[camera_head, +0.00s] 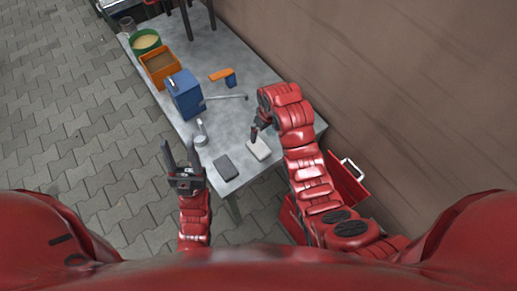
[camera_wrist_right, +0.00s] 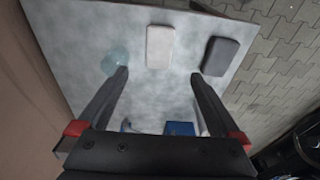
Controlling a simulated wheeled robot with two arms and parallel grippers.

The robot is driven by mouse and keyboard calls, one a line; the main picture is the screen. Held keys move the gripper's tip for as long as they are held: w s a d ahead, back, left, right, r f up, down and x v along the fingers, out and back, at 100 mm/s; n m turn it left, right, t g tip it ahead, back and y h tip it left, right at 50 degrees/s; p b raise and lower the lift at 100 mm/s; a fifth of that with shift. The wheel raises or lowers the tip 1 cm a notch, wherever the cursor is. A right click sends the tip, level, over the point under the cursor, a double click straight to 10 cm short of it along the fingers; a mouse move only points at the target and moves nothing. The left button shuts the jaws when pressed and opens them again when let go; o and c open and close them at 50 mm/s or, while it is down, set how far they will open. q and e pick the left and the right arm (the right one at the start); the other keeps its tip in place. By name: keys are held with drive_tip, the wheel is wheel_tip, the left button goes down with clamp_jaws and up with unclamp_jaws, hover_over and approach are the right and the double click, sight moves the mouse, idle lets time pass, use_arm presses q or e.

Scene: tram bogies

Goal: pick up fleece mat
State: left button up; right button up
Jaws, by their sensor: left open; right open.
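Two flat pads lie on the grey table near its front end: a pale pad (camera_head: 259,149) and a dark grey pad (camera_head: 226,167). I cannot tell which one is the fleece mat. In the right wrist view the pale pad (camera_wrist_right: 159,47) lies just beyond and between the fingertips, and the dark pad (camera_wrist_right: 220,56) lies to its right. My right gripper (camera_wrist_right: 160,74) is open and empty; in the head view it (camera_head: 259,130) is just above the pale pad, partly hidden by its arm. My left gripper (camera_head: 179,152) is open and empty, off the table's left edge.
On the table (camera_head: 218,120) are a blue box (camera_head: 184,95), an orange bin (camera_head: 160,67), a green tub (camera_head: 145,41) and an orange-and-blue tool (camera_head: 222,76). A translucent greenish round thing (camera_wrist_right: 115,62) shows in the wrist view. A brown wall (camera_head: 400,80) borders the right; a red crate (camera_head: 345,185) stands below.

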drive_tip(key=b, duration=0.6)
approach(259, 147)
drive_tip(key=shift+s+d+f, duration=0.1)
drive_tip(key=shift+s+d, duration=0.05)
drive_tip(key=shift+s, duration=0.25)
drive_tip(key=f, duration=0.2)
drive_tip(key=f+p, duration=0.1)
drive_tip(key=shift+w+f, duration=0.1)
drive_tip(key=shift+w, duration=0.15)
drive_tip(key=shift+w+a+f+p, duration=0.2)
drive_tip(key=shift+f+p, duration=0.05)
drive_tip(key=shift+f, duration=0.45)
drive_tip(key=shift+w+a+f+p, duration=0.2)
drive_tip(key=shift+f+p, duration=0.1)
drive_tip(key=shift+f, duration=0.35)
drive_tip(key=shift+w+a+f+p, duration=0.15)
drive_tip(key=shift+a+f+p, duration=0.1)
drive_tip(key=shift+f, duration=1.25)
drive_tip(key=shift+c, duration=0.2)
drive_tip(key=c, duration=1.2)
drive_tip(key=shift+o, duration=0.2)
drive_tip(key=shift+w+r, duration=0.1)
